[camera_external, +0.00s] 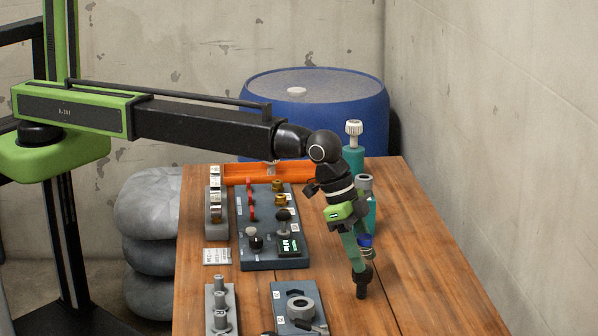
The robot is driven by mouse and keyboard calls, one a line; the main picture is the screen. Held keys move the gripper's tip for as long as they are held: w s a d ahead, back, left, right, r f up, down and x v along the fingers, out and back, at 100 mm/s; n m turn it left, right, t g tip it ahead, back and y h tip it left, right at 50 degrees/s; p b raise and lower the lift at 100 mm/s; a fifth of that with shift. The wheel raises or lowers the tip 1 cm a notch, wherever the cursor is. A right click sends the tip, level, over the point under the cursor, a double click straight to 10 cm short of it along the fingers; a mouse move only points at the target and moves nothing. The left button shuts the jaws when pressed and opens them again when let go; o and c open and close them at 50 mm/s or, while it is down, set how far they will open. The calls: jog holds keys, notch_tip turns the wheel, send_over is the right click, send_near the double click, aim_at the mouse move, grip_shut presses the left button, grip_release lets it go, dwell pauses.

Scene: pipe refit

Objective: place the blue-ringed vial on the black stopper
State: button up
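My gripper (354,258) points down over the right part of the wooden table. Its green fingers look close together, but whether they are shut on anything is not clear from this side. A blue ring (366,240) shows just right of the fingers, at the lower end of a teal piece; this looks like the blue-ringed vial, mostly covered by my gripper. A small dark upright piece (361,287), which looks like the black stopper, stands on the table right under the fingertips. I cannot tell whether they touch it.
Teal bottles, one with a white ribbed cap (354,130), stand behind my gripper. A dark panel (275,263) with knobs and a grey rack (217,228) lie left. A grey fixture (300,308) is in front. The table's right side is clear.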

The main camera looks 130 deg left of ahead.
jog(key=shift+o, duration=0.2)
jog(key=shift+r+p, duration=0.3)
jog(key=p+v, duration=1.1)
jog(key=v, duration=0.1)
jog(key=s+d+m+g, duration=0.1)
jog(key=s+d, duration=0.5)
jog(key=s, duration=0.6)
jog(key=s+d+f+g, duration=0.1)
jog(key=s+d, duration=0.5)
jog(key=s, duration=0.6)
jog(key=s+d+f+m+g+h, duration=0.1)
jog(key=s+d, duration=0.5)
jog(key=s, duration=0.7)
jog(key=shift+d+m+g, duration=0.3)
jog(key=shift+g, duration=0.3)
jog(key=shift+f+b, duration=0.35)
